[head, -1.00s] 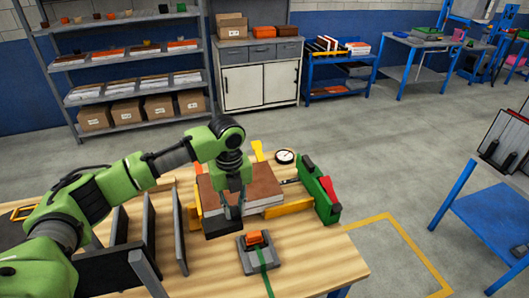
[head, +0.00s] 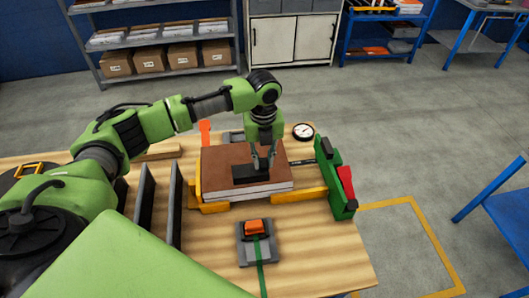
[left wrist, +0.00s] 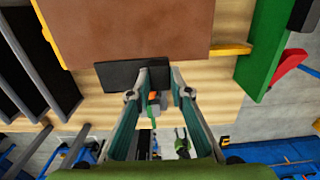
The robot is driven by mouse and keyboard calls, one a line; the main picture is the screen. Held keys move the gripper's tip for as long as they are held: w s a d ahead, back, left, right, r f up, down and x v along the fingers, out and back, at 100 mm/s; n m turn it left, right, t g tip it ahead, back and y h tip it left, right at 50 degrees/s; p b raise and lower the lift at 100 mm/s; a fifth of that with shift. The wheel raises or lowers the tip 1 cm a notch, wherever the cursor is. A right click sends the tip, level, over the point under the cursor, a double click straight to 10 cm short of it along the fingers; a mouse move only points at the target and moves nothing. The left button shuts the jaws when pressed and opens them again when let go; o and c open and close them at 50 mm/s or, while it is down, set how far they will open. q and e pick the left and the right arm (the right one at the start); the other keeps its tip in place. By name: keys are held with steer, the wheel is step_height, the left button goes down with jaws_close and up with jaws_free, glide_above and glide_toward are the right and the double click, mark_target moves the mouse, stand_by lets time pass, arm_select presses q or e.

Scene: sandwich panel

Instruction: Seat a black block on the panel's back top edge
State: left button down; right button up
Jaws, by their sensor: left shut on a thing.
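The panel (head: 222,163) lies flat on the wooden table, with a brown top face and pale layers along its side. It also fills the top of the left wrist view (left wrist: 130,25). My left gripper (head: 263,163) points down over the panel and is shut on a black block (head: 247,174). In the left wrist view the block (left wrist: 115,76) sits at the fingertips and overlaps the panel's lower edge in the picture. In the head view it appears over the brown top. I cannot tell the gap between them. My right gripper is not in view.
Yellow stops (head: 312,193) and a green clamp with a red part (head: 336,180) flank the panel. A round dial (head: 303,131) lies behind right. A grey unit with an orange top (head: 257,228) is in front. Upright dark plates (head: 146,195) stand left.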

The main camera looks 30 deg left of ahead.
arm_select(q)
steer(key=f+b, duration=0.2)
steer(key=f, duration=0.1)
steer(key=f+b, duration=0.1)
steer(key=f, duration=0.1)
steer(key=shift+w+d+b, duration=0.1)
steer(key=shift+w+b, duration=0.2)
steer(key=shift+w, duration=0.1)
steer(key=shift+s+f, duration=0.1)
steer(key=shift+f, duration=0.75)
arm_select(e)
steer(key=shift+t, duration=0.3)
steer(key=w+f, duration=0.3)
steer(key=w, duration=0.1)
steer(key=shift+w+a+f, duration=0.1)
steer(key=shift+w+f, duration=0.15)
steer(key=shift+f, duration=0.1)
arm_select(q)
steer(key=shift+w, duration=0.2)
steer(key=c, duration=1.8)
jaws_free()
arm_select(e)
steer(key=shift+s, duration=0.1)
